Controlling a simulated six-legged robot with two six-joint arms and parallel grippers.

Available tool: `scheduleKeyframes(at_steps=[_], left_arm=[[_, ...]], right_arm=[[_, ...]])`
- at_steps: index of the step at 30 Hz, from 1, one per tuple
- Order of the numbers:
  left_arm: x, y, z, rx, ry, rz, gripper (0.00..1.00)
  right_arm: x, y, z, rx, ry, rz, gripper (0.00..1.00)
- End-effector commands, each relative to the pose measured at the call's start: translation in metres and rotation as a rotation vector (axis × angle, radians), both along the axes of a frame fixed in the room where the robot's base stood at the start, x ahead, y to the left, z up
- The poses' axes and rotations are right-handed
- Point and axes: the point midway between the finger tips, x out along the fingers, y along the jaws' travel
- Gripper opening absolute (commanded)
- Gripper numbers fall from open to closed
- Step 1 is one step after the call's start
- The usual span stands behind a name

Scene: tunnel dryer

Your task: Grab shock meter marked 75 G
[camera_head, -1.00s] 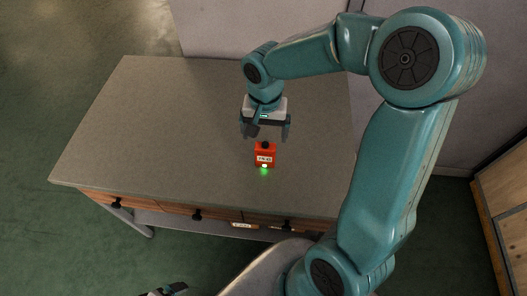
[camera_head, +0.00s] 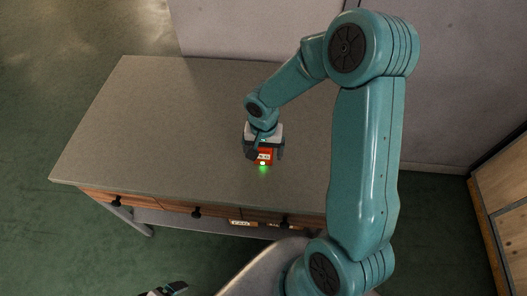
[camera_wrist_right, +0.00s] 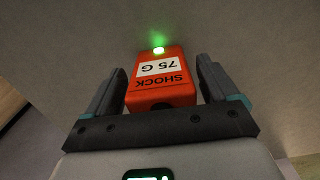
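The orange-red shock meter (camera_head: 264,157) sits on the grey table, with a green light at its near end. In the right wrist view the meter (camera_wrist_right: 160,84) has a white label reading SHOCK 75 G, upside down. My right gripper (camera_head: 265,154) is lowered over it. In the right wrist view the fingers of the right gripper (camera_wrist_right: 159,68) stand open on both sides of the meter, with a narrow gap at each side. My left gripper (camera_head: 164,290) shows only in part at the bottom edge; its opening is unclear.
The grey table (camera_head: 150,120) is bare around the meter. Drawers (camera_head: 165,208) with dark knobs and small labels run along its front. A pale wall or panel (camera_head: 240,28) stands behind it. A wooden cabinet (camera_head: 505,190) is at the right.

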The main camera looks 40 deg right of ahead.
Motion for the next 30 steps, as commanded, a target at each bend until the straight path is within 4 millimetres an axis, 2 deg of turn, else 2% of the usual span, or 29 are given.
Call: scheduleKeyframes(at_steps=[1, 4, 5, 13, 17, 20, 23, 30], left_arm=[[0.0, 0.0, 0.0, 0.0, 0.0, 0.0, 0.96], [0.0, 0.0, 0.0, 0.0, 0.0, 0.0, 0.96], [0.0, 0.0, 0.0, 0.0, 0.0, 0.0, 0.96], [0.0, 0.0, 0.0, 0.0, 0.0, 0.0, 0.96], [0.0, 0.0, 0.0, 0.0, 0.0, 0.0, 0.96], [0.0, 0.0, 0.001, 0.0, 0.0, 0.0, 0.96], [0.0, 0.0, 0.001, 0.0, 0.0, 0.0, 0.96], [0.0, 0.0, 0.002, 0.0, 0.0, 0.0, 0.96]], right_arm=[[0.0, 0.0, 0.0, 0.0, 0.0, 0.0, 0.69], [0.0, 0.0, 0.0, 0.0, 0.0, 0.0, 0.36], [0.0, 0.0, 0.0, 0.0, 0.0, 0.0, 0.34], [0.0, 0.0, 0.001, 0.0, 0.0, 0.001, 0.34], [0.001, 0.0, 0.009, -0.002, -0.003, 0.0, 0.34], [0.001, 0.0, 0.023, -0.003, -0.005, -0.001, 0.34], [0.002, 0.0, 0.045, -0.003, -0.007, -0.001, 0.34], [0.001, 0.0, 0.12, -0.002, -0.01, 0.0, 0.34]])
